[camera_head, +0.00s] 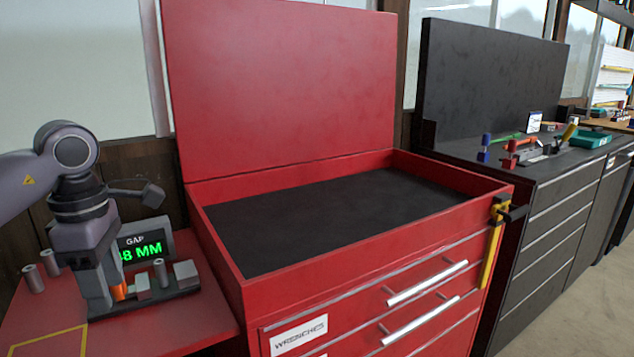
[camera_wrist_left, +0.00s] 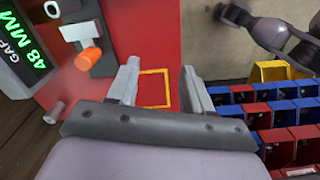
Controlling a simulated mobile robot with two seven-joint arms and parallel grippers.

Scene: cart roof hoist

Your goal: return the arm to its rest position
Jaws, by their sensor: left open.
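My left arm comes in from the left in the head view. Its gripper (camera_head: 98,300) points down over the red side table, in front of the gauge display (camera_head: 143,247), which reads 48 MM with its first digit partly hidden in that view. In the left wrist view the two fingers of this gripper (camera_wrist_left: 161,90) stand apart with nothing between them. The red tabletop and a yellow outlined square (camera_wrist_left: 153,90) show beyond the gap. An orange-tipped part (camera_wrist_left: 88,57) lies beyond the left finger, apart from it. My right gripper is not identifiable in either view.
The red tool cart (camera_head: 230,278) stands right of the arm, its lid (camera_head: 280,80) raised and its black-lined top empty. A yellow and black clamp (camera_head: 493,240) hangs on its right corner. Blue and red bins (camera_wrist_left: 280,120) lie at the right in the wrist view.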

